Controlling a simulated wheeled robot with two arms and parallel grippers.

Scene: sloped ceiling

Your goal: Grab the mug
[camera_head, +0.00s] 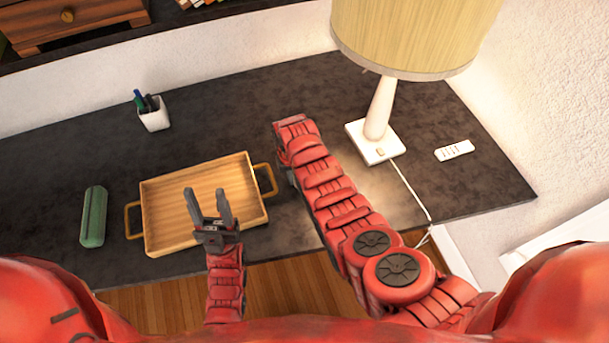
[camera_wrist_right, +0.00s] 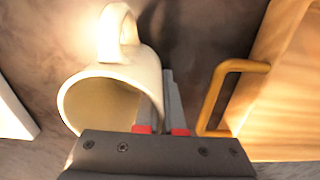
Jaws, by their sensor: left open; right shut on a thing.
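A cream mug (camera_wrist_right: 140,65) shows in the right wrist view, its open mouth towards the camera and its handle at the top. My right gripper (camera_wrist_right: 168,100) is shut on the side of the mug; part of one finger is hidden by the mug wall. In the head view the mug and the right gripper's fingers are hidden behind my right arm. My left gripper (camera_head: 208,207) is open and empty, in front of the wooden tray's near part.
The wooden tray (camera_head: 245,175) lies on the dark desk (camera_head: 250,105); its handle (camera_wrist_right: 212,100) is close to the right gripper. A lamp (camera_head: 378,110) with a cord, a white remote (camera_head: 454,150), a pen cup (camera_head: 153,117) and a green case (camera_head: 93,217) stand around.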

